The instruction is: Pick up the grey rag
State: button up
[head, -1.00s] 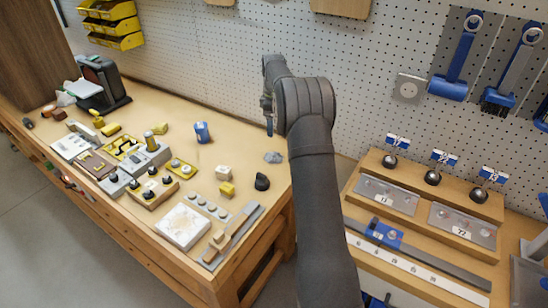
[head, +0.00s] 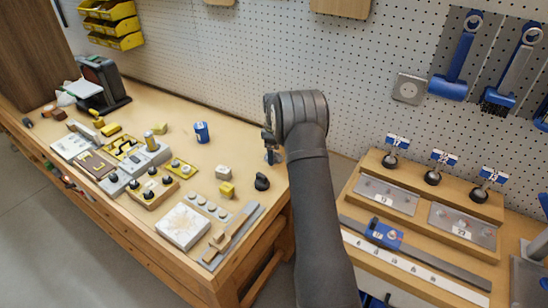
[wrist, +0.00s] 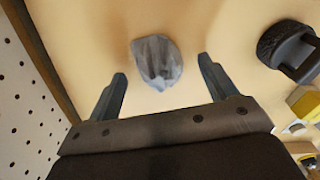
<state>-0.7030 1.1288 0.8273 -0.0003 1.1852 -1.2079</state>
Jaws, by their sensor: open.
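The grey rag (wrist: 157,61) is a small crumpled lump on the wooden bench top, seen in the wrist view just beyond and between my fingertips. My gripper (wrist: 162,68) is open and empty, with one finger to each side of the rag and not touching it. In the head view my gripper (head: 271,156) points down near the bench's right end by the pegboard. There the rag is mostly hidden by my gripper.
A black knob-like object (head: 262,182) stands close to the rag and also shows in the wrist view (wrist: 288,47). A pale block (head: 223,172), a yellow block (head: 227,189) and a blue can (head: 202,132) stand further left. The pegboard (head: 350,85) rises behind.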

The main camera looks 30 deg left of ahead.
jog(key=c, duration=1)
